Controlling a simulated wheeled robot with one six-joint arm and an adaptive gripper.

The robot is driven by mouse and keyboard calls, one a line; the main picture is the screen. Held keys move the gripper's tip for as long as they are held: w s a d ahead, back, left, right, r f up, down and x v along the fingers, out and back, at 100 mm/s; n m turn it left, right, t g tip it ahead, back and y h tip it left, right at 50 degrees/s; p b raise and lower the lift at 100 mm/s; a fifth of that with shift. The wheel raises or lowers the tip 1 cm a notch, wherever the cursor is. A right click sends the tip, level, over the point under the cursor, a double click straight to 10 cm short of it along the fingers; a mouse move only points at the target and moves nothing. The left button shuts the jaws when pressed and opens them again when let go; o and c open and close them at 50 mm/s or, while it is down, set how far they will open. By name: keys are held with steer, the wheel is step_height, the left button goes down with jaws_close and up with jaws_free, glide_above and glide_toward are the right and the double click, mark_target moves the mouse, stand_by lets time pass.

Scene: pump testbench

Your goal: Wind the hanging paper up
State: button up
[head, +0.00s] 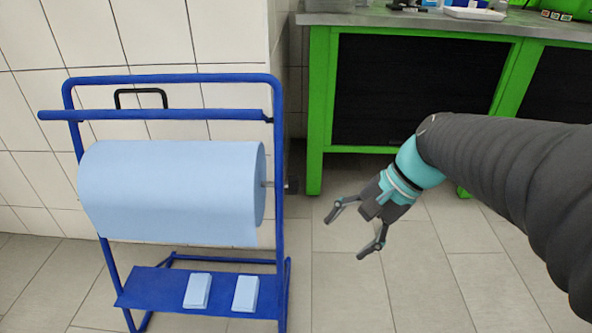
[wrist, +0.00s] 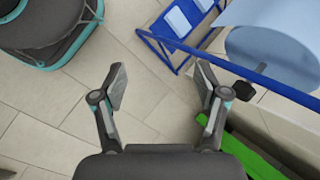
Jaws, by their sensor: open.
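A large light-blue paper roll (head: 165,190) lies across a blue metal stand (head: 279,130). Its sheet hangs down at the front, with the lower edge (head: 190,242) a little below the roll and above the shelf. A dark knob (head: 291,185) sits at the right end of the roll's axle, outside the frame. My gripper (head: 346,237) is open and empty, to the right of and lower in the picture than the knob, apart from it. In the wrist view the open fingers (wrist: 160,75) have floor between them; the knob (wrist: 244,90) and roll (wrist: 270,55) show at the right.
Two light-blue packs (head: 197,291) (head: 245,294) lie on the stand's blue lower shelf (head: 160,289). A blue bar (head: 155,115) crosses above the roll. A green workbench (head: 316,120) stands behind at the right. Tiled floor (head: 340,295) is clear around my gripper.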

steer(key=w+f+m+g+y+b, duration=0.1)
steer(key=w+f+m+y+b, duration=0.2)
steer(key=w+m+y, duration=0.5)
steer(key=m+t+y+b, duration=0.1)
steer(key=m+y+b, duration=0.2)
steer(key=y+b, duration=0.1)
glide_toward(298, 185)
steer(key=a, duration=0.3)
steer(key=w+a+f, duration=0.1)
steer(key=a, duration=0.2)
steer(key=a+b, duration=0.1)
steer(key=a, duration=0.3)
steer(key=shift+w+a+f, duration=0.1)
steer(key=shift+w+f, duration=0.05)
steer(key=shift+w, duration=0.25)
jaws_close()
